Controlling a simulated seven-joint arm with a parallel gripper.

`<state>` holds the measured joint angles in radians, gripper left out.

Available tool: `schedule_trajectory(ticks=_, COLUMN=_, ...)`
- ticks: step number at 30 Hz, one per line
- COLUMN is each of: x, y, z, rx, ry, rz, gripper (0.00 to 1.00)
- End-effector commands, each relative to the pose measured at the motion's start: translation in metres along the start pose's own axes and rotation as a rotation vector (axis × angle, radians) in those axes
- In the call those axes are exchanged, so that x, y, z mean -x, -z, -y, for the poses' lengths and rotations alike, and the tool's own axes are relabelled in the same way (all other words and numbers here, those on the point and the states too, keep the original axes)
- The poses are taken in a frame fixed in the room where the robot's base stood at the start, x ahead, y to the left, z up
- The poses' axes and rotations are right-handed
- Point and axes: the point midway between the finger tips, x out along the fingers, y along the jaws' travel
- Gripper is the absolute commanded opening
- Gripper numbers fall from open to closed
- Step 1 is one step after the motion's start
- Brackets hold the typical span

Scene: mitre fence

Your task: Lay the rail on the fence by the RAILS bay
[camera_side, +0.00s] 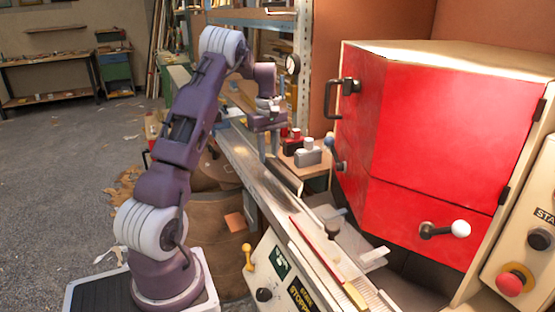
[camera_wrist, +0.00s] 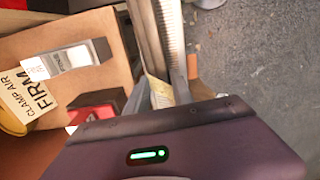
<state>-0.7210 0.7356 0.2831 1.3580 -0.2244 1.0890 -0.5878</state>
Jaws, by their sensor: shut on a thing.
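My gripper (camera_side: 268,143) points down over the far part of the long grey machine bed. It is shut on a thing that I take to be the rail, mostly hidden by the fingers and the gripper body. In the wrist view, long grey strips (camera_wrist: 170,35) run away from just past the gripper's purple body; I cannot tell clearly which is the rail and which the bed. A dark, light-edged strip (camera_side: 285,178) lies just below the gripper. The fence is not clearly told apart, and no RAILS lettering is readable.
A tan tray beside the bed holds a grey block (camera_wrist: 70,58), a red block (camera_wrist: 97,106) and a label card (camera_wrist: 28,103). The large red cabinet (camera_side: 440,150) stands close on the right. A long red strip (camera_side: 315,240) lies on the near bed. Open floor is on the left.

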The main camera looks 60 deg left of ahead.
Motion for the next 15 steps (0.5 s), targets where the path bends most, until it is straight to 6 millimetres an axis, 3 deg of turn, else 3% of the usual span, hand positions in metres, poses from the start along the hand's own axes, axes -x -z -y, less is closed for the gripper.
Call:
schedule_trajectory(ticks=3, x=-0.001, y=0.056, z=0.010, rx=0.030, ry=-0.002, rz=-0.003, gripper=0.00)
schedule_trajectory(ticks=6, x=0.000, y=0.095, z=0.020, rx=0.013, ry=-0.002, rz=-0.007, gripper=0.00)
schedule_trajectory(ticks=10, x=0.001, y=0.120, z=0.026, rx=-0.035, ry=0.001, rz=-0.011, gripper=0.00)
schedule_trajectory(ticks=15, x=-0.005, y=0.126, z=0.028, rx=-0.059, ry=0.003, rz=-0.010, gripper=0.00)
